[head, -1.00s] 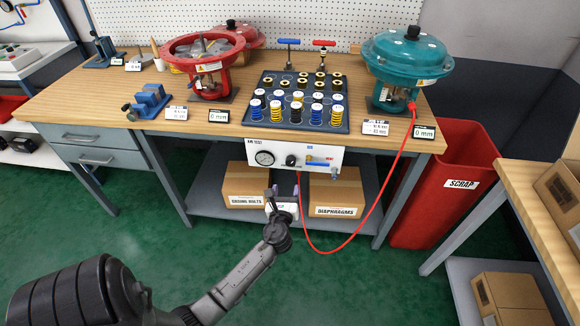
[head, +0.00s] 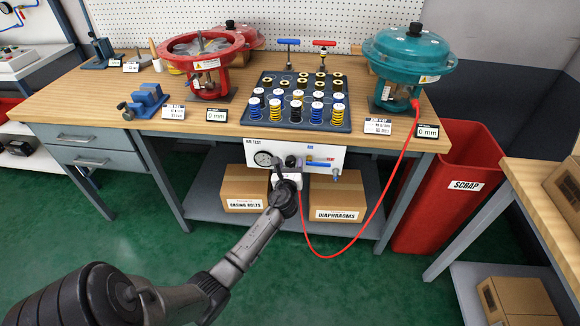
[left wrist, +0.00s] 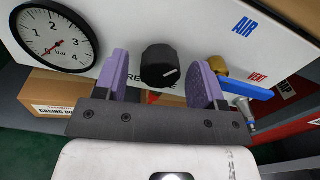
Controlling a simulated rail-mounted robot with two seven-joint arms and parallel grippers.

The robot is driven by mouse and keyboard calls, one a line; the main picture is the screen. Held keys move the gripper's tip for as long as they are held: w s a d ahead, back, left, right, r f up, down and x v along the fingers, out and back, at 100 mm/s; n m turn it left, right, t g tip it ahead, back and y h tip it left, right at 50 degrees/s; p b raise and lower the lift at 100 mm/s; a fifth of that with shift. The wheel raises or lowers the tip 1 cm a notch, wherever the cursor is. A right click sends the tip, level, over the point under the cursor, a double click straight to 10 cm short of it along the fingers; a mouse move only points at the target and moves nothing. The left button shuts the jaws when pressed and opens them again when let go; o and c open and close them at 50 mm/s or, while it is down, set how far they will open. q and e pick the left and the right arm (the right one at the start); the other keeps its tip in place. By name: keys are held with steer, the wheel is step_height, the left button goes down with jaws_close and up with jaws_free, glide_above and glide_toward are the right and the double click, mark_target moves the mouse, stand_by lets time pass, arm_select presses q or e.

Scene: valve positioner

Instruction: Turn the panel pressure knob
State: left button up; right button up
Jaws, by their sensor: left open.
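The black pressure knob (left wrist: 160,66) with a white pointer mark sits on the white air test panel (left wrist: 190,25). In the head view the knob (head: 292,161) is on the panel (head: 256,144) under the bench's front edge. My left gripper (left wrist: 164,78) is open, with one purple finger on each side of the knob. Gaps show between the fingers and the knob, so I see no contact. In the head view the left gripper (head: 287,174) is just below and in front of the knob. My right gripper is not in view.
A round gauge (left wrist: 55,38) is left of the knob, its needle near the low end. A blue valve lever (left wrist: 245,88) is to the right. A red hose (head: 340,252) hangs from the panel to the teal actuator (head: 408,55). Cardboard boxes (head: 335,195) stand below.

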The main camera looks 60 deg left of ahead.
arm_select(q)
steer(key=c, duration=0.9)
steer(key=shift+c, duration=0.2)
steer(key=shift+n, duration=0.3)
